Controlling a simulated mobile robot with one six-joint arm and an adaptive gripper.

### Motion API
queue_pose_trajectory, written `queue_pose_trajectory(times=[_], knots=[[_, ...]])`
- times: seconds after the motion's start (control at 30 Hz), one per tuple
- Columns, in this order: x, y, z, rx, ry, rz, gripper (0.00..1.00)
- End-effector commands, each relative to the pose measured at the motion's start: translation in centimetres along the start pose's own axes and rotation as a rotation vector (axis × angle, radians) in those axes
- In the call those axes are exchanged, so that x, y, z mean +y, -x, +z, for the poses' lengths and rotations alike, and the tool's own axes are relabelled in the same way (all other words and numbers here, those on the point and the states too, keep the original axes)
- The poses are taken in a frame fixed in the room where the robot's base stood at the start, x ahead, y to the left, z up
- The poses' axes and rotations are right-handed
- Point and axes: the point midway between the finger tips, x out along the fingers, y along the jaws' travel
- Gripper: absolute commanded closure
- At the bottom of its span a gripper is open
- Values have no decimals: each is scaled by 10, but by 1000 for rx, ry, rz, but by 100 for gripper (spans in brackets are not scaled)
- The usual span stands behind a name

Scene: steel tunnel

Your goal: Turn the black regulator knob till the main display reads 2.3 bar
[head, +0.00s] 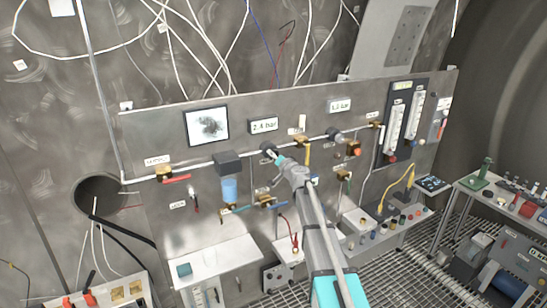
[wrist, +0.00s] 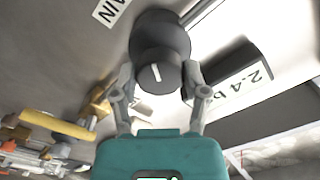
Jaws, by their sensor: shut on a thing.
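The black regulator knob (wrist: 158,50) fills the upper middle of the wrist view, with a white pointer mark on its end face. My gripper (wrist: 158,82) has one finger on each side of the knob and is shut on it. In the head view my gripper (head: 275,156) reaches up to the panel, and a little of the dark knob (head: 266,147) shows at its tip. The main display (head: 263,126) is just above the knob and reads 2.4 bar. The display also shows tilted in the wrist view (wrist: 245,82), partly cut off by its dark housing.
A second display (head: 340,105) and another dark knob (head: 334,134) are to the right on the panel. A filter with a blue bowl (head: 230,188) hangs left of my gripper. A yellow handle (head: 308,153) is close on the right. Shelves stand below.

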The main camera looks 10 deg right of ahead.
Motion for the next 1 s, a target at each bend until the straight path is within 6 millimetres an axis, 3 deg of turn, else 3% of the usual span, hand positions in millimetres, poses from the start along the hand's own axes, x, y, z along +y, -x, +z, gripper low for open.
queue_pose_trajectory(times=[0.13, 0.17, 0.33, 0.77, 1.0], knots=[[0, -1, 0, -1, 0, -1, 89], [0, -1, 0, -1, 0, -1, 39], [0, -1, 0, -1, 1, -1, 8], [0, 0, 0, 0, 1, 0, 7], [0, 13, 0, 0, 1, 0, 7]])
